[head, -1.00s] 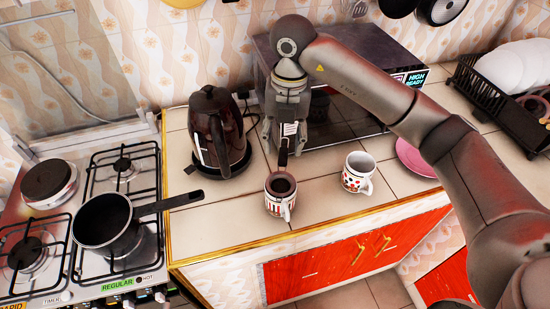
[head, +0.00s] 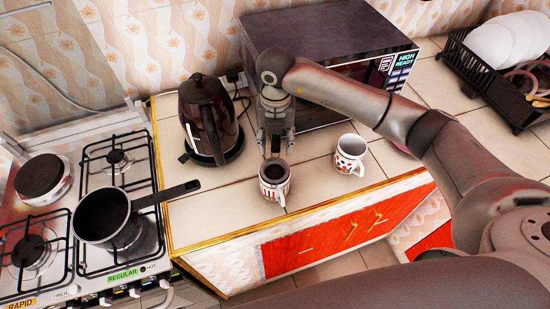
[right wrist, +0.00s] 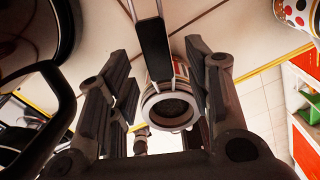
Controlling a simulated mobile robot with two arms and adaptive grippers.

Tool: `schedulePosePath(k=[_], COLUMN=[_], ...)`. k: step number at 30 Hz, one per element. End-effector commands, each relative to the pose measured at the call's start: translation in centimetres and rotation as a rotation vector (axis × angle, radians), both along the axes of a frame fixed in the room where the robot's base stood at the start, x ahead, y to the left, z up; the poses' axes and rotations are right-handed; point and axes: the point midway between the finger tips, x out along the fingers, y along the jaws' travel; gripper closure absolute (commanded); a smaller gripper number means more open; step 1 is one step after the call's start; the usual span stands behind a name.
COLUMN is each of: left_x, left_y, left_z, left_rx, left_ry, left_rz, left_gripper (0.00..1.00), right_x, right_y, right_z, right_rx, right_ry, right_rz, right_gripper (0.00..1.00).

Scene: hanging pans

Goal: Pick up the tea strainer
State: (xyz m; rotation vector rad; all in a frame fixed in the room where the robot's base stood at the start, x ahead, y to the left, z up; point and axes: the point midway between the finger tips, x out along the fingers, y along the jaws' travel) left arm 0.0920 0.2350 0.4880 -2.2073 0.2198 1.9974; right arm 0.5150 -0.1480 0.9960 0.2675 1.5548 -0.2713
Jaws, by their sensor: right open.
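The tea strainer shows in the right wrist view as a black handle (right wrist: 154,40) and a round dark mesh (right wrist: 172,107). Its bowl sits in the mouth of a red-and-white patterned mug (head: 273,190), and the handle (head: 275,146) points back toward the microwave. My right gripper (head: 275,148) is open above the counter, just behind the mug. In the right wrist view its two fingers (right wrist: 160,78) stand on either side of the handle, with gaps showing. Whether a finger touches it cannot be told. My left gripper is not in view.
A black kettle (head: 209,120) stands left of my right gripper and a microwave (head: 330,65) behind it. A dotted mug (head: 348,154) stands to the right. A pan (head: 101,215) is on the stove. The counter left of the patterned mug is clear.

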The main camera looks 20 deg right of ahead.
Motion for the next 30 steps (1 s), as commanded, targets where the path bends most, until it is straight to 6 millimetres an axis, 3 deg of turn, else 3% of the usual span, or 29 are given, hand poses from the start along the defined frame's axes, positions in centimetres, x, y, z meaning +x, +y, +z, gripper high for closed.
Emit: schedulePosePath(k=[3,11,22,30], left_x=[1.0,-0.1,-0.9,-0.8], left_y=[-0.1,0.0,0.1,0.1], left_z=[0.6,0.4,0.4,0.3], left_rx=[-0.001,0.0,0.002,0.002], left_ry=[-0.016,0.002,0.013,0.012], left_rz=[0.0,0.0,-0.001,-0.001], left_gripper=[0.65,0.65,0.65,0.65], right_x=[-0.1,0.0,0.0,0.0], right_y=[0.0,0.0,0.0,0.0], right_z=[-1.1,-1.5,-1.4,-1.4], right_rx=[-0.002,0.0,0.0,0.0], right_ry=[0.002,0.0,0.0,-0.001], right_rz=[0.0,0.001,0.001,0.001], right_gripper=[0.54,0.54,1.0,1.0])
